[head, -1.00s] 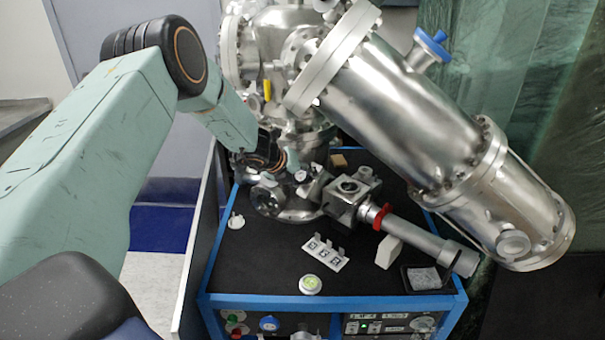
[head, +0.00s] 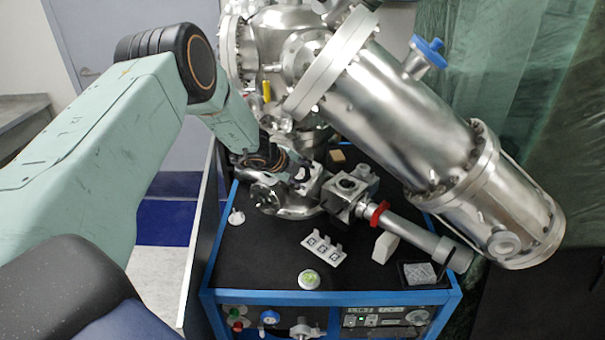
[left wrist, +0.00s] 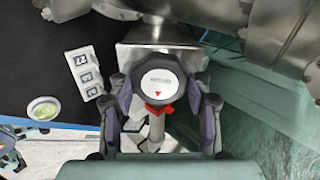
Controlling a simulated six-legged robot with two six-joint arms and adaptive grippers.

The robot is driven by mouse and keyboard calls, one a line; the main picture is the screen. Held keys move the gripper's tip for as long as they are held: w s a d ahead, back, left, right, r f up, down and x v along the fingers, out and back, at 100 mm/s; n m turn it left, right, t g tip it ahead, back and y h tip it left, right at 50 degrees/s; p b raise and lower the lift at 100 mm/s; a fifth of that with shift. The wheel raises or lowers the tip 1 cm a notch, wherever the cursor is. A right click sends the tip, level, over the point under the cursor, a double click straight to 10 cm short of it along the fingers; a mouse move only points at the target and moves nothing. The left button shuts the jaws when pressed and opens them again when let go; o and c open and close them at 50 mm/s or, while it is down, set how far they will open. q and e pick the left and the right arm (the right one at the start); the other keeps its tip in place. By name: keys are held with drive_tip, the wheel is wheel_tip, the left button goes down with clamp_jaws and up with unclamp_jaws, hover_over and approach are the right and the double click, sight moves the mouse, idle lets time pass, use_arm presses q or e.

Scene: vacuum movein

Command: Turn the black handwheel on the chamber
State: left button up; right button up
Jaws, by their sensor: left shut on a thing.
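The handwheel (left wrist: 157,84) shows in the left wrist view as a round knob with a dark rim, a pale cap and a red arrow mark. My left gripper (left wrist: 161,107) has its fingers shut on the rim, one on each side. In the head view my left gripper (head: 302,176) is at the metal fittings low on the steel chamber (head: 400,110). The handwheel is small there and mostly covered by the gripper. My right gripper is not in view.
The blue-framed cart (head: 330,297) has a black top. On it are a white tag plate (head: 323,250), a round green-and-white disc (head: 309,280) and a metal tube with a red ring (head: 379,213). The large steel cylinder overhangs the right side.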

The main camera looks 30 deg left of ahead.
use_arm(q)
drive_tip(key=shift+w+a+r+n, duration=0.15)
drive_tip(key=shift+r+n, duration=0.1)
drive_tip(key=shift+n, duration=0.35)
drive_tip(key=o, duration=1.2)
drive_tip(key=shift+s, duration=0.3)
drive_tip(key=shift+c, duration=0.2)
drive_tip(key=shift+w+f, duration=0.1)
drive_tip(key=v, duration=1.2)
